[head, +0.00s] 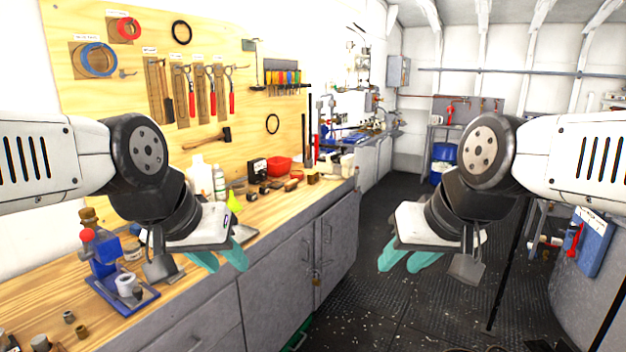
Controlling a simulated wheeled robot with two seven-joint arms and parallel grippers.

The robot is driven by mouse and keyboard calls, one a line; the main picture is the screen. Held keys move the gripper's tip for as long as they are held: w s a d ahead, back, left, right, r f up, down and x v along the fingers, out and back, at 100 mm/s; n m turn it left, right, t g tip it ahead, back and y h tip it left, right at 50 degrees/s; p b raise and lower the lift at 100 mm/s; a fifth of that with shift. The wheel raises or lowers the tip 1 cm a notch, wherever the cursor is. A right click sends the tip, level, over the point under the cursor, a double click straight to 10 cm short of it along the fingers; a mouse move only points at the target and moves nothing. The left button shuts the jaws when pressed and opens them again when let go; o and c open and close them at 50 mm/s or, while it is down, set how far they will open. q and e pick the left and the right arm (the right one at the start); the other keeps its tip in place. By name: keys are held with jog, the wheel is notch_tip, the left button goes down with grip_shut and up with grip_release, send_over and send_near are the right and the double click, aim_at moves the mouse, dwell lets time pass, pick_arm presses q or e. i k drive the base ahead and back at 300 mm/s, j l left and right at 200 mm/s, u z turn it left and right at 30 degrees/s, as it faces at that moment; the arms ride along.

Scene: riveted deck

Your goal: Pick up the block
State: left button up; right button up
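Several small block-like items stand towards the far end of the wooden workbench (262,224). A brownish block (313,177) sits near the bench's right edge, and a small dark block (252,197) lies further left. I cannot tell which one is the task's block. My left gripper (220,259), with teal fingers, hangs in front of the bench's front edge, nearer to me than these blocks. Its fingers are apart, with nothing between them. My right gripper (404,260) hangs over the open floor, right of the bench. Its teal fingers are also apart and empty.
A red bin (278,164), white bottles (219,182) and a yellow-green funnel (233,201) stand on the bench. A blue tool stand (104,258) is at the near left. Grey cabinets (290,255) fill the bench front. The dark floor (385,200) in the middle is open.

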aim_at(312, 177)
jog(key=i+u, duration=0.1)
jog(key=u, duration=0.35)
jog(key=i+l+u, duration=0.1)
jog(key=u, duration=0.35)
jog(key=i+l+u, duration=0.35)
jog(key=l, duration=0.3)
jog(key=l+u, duration=0.2)
jog(key=l, duration=0.15)
jog(key=i+l+u, duration=0.2)
jog(key=l, duration=0.2)
jog(key=i+l, duration=0.15)
jog(key=l, duration=0.45)
jog(key=i+l+u, duration=0.1)
jog(key=l, duration=0.5)
jog(key=i+l, duration=0.15)
jog(key=l, duration=0.45)
jog(key=i+l, duration=0.1)
jog(key=l, duration=0.5)
jog(key=i+l+u, duration=0.1)
jog(key=l, duration=0.55)
jog(key=i+l, duration=0.1)
jog(key=l, duration=0.5)
